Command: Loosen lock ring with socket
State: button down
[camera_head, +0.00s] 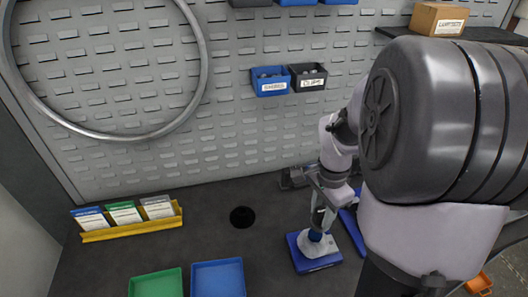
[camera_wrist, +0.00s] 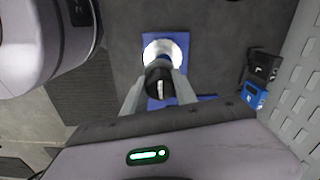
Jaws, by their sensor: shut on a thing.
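My gripper (camera_head: 319,222) points down over the bench, right of the middle. In the wrist view my gripper (camera_wrist: 158,88) is shut on a dark, short cylindrical piece (camera_wrist: 158,78), which may be the socket. Just beyond it is a bright white round part (camera_wrist: 166,48) on a blue base (camera_wrist: 150,38). In the head view the white round part (camera_head: 314,246) sits on the blue base (camera_head: 318,266) right below the fingers. I cannot tell whether the held piece touches the white part. No lock ring can be made out.
A dark round hole (camera_head: 243,217) is in the bench (camera_head: 210,243). A yellow card rack (camera_head: 132,230) stands left; a green tray (camera_head: 155,284) and a blue tray (camera_head: 218,278) lie in front. A large rim (camera_head: 200,60) hangs left.

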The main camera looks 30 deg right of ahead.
jog(key=shift+w+d+r, duration=0.3)
jog(key=shift+w, duration=0.1)
jog(key=shift+f, duration=0.15)
jog(key=shift+a+f+b, duration=0.2)
jog(key=shift+f+b, duration=2.25)
jog(key=shift+f, duration=0.4)
jog(key=shift+f+b, duration=0.5)
jog(key=c, duration=1.5)
grip_release()
grip_shut()
jog(key=shift+s, duration=0.1)
